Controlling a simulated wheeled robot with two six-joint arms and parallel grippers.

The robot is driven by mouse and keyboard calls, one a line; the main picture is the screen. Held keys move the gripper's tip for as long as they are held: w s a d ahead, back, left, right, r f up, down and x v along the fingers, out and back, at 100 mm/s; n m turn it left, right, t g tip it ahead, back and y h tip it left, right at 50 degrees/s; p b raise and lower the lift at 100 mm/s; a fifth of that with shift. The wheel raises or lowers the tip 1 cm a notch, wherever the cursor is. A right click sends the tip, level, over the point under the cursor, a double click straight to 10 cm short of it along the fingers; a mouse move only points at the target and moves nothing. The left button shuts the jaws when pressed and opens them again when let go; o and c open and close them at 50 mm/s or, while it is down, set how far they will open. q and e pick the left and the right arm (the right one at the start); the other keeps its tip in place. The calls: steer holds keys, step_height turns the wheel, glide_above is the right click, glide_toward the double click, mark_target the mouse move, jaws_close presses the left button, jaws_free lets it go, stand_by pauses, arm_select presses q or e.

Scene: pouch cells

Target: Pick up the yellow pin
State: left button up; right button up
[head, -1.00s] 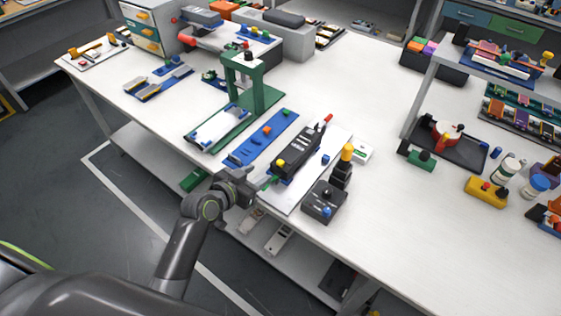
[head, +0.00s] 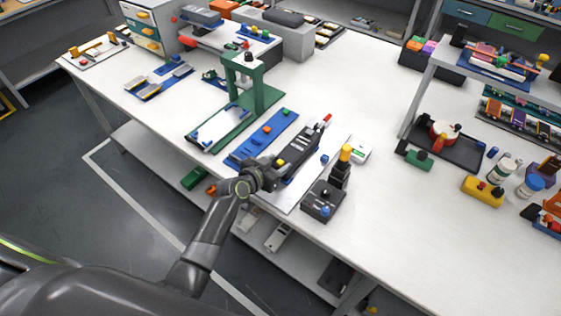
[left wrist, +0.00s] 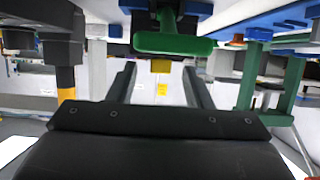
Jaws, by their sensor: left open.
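The yellow pin (head: 281,162) is a small yellow block at the near end of the long black sealing device (head: 302,148). My left gripper (head: 275,169) is right beside it at the near table edge. In the left wrist view the picture looks upside down. There the left gripper's two fingers (left wrist: 159,80) are spread apart, with nothing held. The yellow pin (left wrist: 161,66) shows between and beyond the fingertips, next to a green bar (left wrist: 172,45). I cannot tell whether a finger touches it. My right gripper is not in view.
A black box with a yellow-topped post (head: 346,153) stands close to the right of the device. A blue strip (head: 262,139) with small blocks and a green press (head: 239,110) stand to the left. The table's middle right is clear.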

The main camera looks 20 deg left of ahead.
arm_select(q)
steer(key=shift+w+d+f, duration=0.1)
steer(key=shift+w, duration=0.15)
jaws_close()
stand_by(0.3)
